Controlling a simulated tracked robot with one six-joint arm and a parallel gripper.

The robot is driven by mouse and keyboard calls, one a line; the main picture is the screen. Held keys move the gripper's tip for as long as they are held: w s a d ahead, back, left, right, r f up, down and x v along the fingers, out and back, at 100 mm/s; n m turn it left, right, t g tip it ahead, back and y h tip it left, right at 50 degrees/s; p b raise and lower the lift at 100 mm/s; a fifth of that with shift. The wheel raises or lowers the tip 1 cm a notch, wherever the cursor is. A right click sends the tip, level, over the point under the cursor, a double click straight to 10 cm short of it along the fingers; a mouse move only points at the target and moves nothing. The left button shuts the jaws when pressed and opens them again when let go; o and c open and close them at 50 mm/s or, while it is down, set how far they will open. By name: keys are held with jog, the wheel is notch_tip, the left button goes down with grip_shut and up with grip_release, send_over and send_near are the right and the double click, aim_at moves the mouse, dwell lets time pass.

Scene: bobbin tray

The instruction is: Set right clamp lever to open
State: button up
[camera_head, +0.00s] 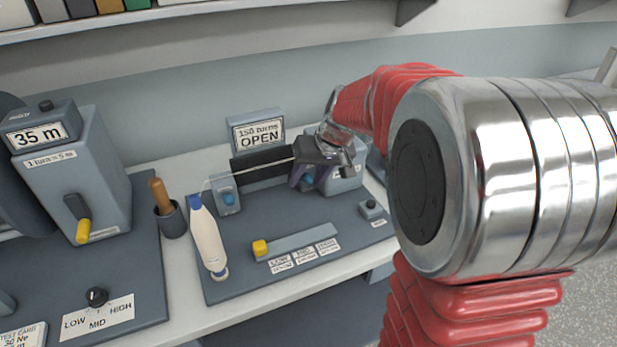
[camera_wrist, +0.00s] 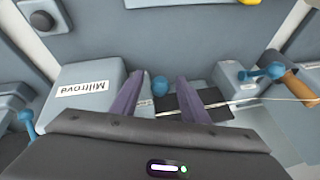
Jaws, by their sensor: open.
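My gripper (camera_wrist: 159,77) is open, one purple finger on each side of the knob, with visible gaps. Whether a finger touches it I cannot tell. The left clamp (camera_head: 226,196) carries another blue knob and stands left of the dark bar (camera_head: 262,164). The sign (camera_head: 257,134) above reads "150 turns OPEN".
A pale thread runs from the left clamp towards my gripper. A white bobbin (camera_head: 208,240) with blue ends lies at the tray's left. A yellow-knobbed slider (camera_head: 260,248) is in front. A wooden-handled tool (camera_head: 160,195) stands in a cup. Another blue lever (camera_wrist: 26,117) shows in the wrist view.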

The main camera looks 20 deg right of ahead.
jog(key=shift+c, duration=0.3)
grip_shut()
jog(key=shift+d, duration=0.2)
jog(key=shift+a, duration=0.15)
